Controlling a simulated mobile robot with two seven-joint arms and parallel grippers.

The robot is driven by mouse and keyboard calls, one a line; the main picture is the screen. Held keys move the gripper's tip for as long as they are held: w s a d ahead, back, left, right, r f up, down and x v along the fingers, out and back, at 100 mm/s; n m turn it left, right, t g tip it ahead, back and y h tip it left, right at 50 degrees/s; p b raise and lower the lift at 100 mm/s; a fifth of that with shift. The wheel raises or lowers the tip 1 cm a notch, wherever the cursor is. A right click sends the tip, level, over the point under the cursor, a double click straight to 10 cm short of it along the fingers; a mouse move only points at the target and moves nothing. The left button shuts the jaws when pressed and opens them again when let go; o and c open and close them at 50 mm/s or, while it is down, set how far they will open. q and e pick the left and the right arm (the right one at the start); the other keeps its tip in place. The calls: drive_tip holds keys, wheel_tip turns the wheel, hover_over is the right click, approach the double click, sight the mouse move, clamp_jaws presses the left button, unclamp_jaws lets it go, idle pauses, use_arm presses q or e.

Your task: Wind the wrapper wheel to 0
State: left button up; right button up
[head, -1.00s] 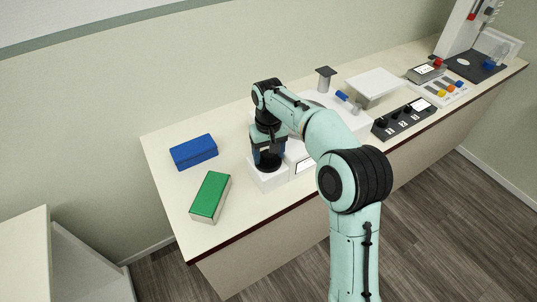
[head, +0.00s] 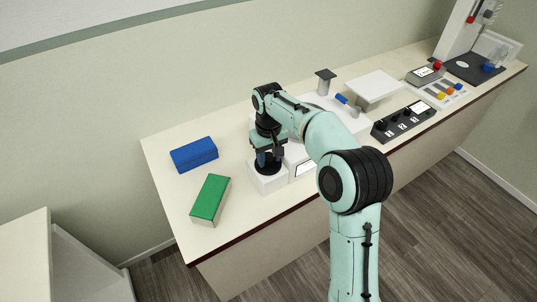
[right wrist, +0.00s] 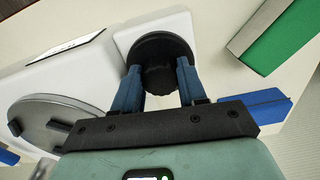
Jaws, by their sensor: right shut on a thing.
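The wrapper wheel is a black round wheel with a central knob (right wrist: 160,57), set on a low white block (right wrist: 124,38). In the head view, the wheel (head: 267,167) lies under my right gripper (head: 268,156). In the right wrist view, the two blue fingers of my right gripper (right wrist: 159,70) stand on either side of the knob and are shut on it. A white label or display (right wrist: 68,46) sits beside the wheel; its text is too small to read. My left gripper is out of view.
A green block (head: 209,199) and a blue block (head: 194,154) lie left of the wheel. A round grey plate (right wrist: 58,118) is close beside my gripper. A black knob panel (head: 404,121) and a white platform (head: 374,85) stand to the right.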

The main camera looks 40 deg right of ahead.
sight(269, 156)
drive_tip(key=n+p, duration=0.1)
drive_tip(key=n, duration=0.2)
drive_tip(key=shift+r, duration=0.1)
drive_tip(key=n+p, duration=0.1)
drive_tip(key=n, duration=0.3)
drive_tip(key=shift+d, duration=0.1)
drive_tip(key=n+p, duration=0.1)
drive_tip(key=n, duration=0.2)
drive_tip(key=shift+d, duration=0.1)
use_arm(q)
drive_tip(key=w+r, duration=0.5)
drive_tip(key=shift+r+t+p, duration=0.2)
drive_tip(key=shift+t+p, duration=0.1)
drive_tip(key=shift+p, duration=0.1)
use_arm(e)
drive_tip(key=shift+w+n, duration=0.1)
drive_tip(key=shift+n, duration=1.7)
drive_tip(key=o, duration=1.1)
drive_tip(key=shift+c, duration=0.2)
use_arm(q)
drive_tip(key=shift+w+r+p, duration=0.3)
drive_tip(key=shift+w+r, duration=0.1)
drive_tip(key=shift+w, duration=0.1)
use_arm(e)
wheel_tip(269, 156, up, 13)
